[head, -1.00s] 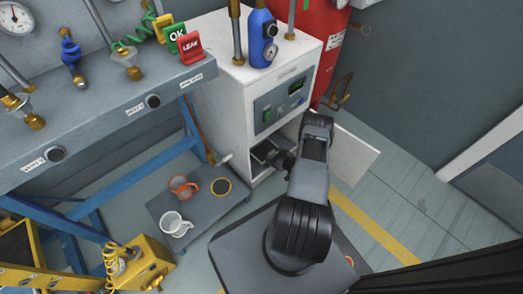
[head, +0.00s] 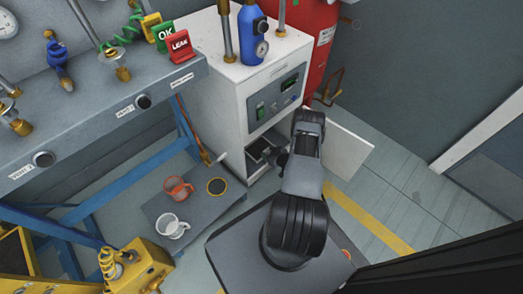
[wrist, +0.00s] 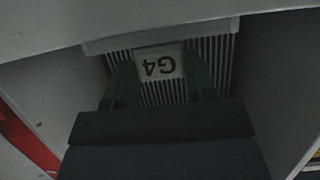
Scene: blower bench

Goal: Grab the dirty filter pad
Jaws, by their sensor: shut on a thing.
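The filter pad (wrist: 160,92) is grey and pleated, with a pale label reading "G4" that appears upside down in the wrist view. It sits inside the lower opening of the white cabinet (head: 215,110). My gripper (wrist: 161,75) has one finger on each side of the label and is shut on the pad. In the head view my gripper (head: 270,156) reaches into the opening, and my arm partly hides it. A dark part shows inside the opening, but I cannot tell if it is the pad. The wrist view is dim, so dirt on the pad is hard to judge.
The cabinet door (head: 340,150) stands open to the right. A red cylinder (head: 306,45) stands behind the cabinet.

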